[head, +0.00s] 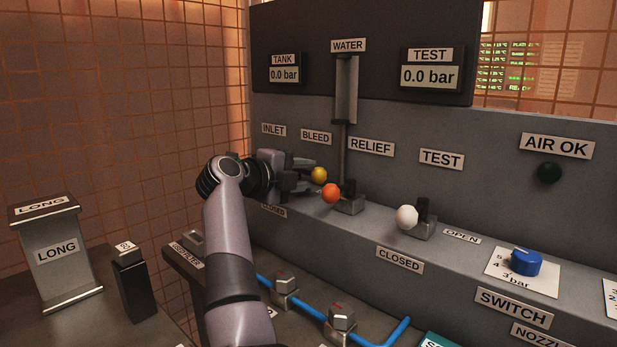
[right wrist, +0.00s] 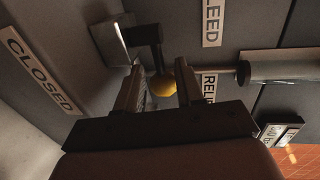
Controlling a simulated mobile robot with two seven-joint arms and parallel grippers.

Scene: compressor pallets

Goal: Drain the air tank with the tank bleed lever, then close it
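The bleed lever has a yellow ball knob (head: 319,174) and sits under the BLEED label (head: 316,136) on the grey panel. My right gripper (head: 306,177) is at this knob. In the right wrist view the yellow knob (right wrist: 163,83) lies between the two open fingers (right wrist: 160,82), with a small gap visible. The dark lever arm (right wrist: 150,38) runs from the knob to its bracket. The TANK display (head: 284,74) reads 0.0 bar. The lever's base is hidden by my gripper in the head view. My left gripper is not in view.
An orange-knobbed lever (head: 331,193) stands close to the right of my gripper, and a white-knobbed lever (head: 406,217) further right. The TEST display (head: 431,75) reads 0.0 bar. A blue dial (head: 525,262) and dark AIR OK lamp (head: 549,172) are at right. Blue piping (head: 310,309) runs below.

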